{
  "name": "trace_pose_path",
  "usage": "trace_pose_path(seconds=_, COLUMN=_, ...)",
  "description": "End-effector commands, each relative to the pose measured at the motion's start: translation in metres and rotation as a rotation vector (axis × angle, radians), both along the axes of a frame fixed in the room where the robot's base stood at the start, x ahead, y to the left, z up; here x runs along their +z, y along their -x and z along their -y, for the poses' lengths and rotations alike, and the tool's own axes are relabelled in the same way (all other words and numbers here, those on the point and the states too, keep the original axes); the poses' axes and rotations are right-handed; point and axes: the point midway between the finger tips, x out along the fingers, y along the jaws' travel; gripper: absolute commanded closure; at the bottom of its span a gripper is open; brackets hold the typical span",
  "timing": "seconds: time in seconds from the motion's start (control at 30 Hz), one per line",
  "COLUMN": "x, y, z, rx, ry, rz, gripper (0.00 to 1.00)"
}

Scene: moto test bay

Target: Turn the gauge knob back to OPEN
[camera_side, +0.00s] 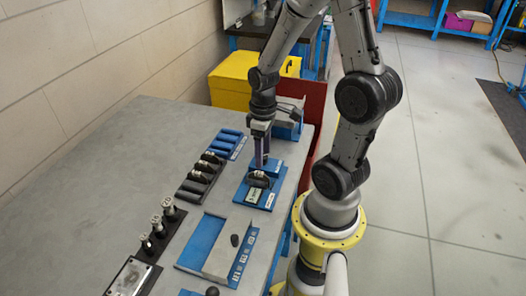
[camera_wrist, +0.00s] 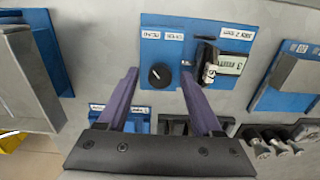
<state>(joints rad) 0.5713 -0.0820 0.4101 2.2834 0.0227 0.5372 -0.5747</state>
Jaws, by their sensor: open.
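The black round gauge knob (camera_wrist: 161,75) sits on a blue plate (camera_wrist: 150,55) in the wrist view. A white pointer line on it points toward the upper left. Two small white labels stand above the knob, too small to read surely. My gripper (camera_wrist: 160,76) is open, with one purple finger on each side of the knob in the picture; I cannot tell whether the tips are level with it. The gauge (camera_wrist: 229,65) with its display is right of the knob, with a small metal part beside it. In the side view my gripper (camera_side: 262,160) points down over the blue gauge plate (camera_side: 267,198).
Racks with dark and metal parts (camera_side: 160,227) stand left of the gauge on the grey table (camera_side: 110,165). A blue and grey fixture (camera_side: 200,240) lies in front. A yellow bin (camera_side: 230,82) and a red panel (camera_side: 313,110) stand behind. Bare table lies at the left.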

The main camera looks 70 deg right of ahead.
Motion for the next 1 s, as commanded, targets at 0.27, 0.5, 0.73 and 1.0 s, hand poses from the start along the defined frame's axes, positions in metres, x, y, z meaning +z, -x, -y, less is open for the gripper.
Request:
trace_pose_path(seconds=0.27, x=-0.0002, y=0.0, z=0.0, rx=0.0, ry=0.0, rz=0.0, gripper=0.44)
trace_pose_path(seconds=0.5, x=0.0, y=-0.0001, z=0.0, rx=0.0, ry=0.0, rz=0.0, gripper=0.87)
trace_pose_path(seconds=0.73, x=0.0002, y=-0.0001, z=0.0001, rx=-0.001, ry=0.0, rz=0.0, gripper=1.0)
trace_pose_path(seconds=1.0, x=0.0004, y=-0.0003, z=0.0001, rx=-0.047, ry=0.0, rz=0.0, gripper=1.0)
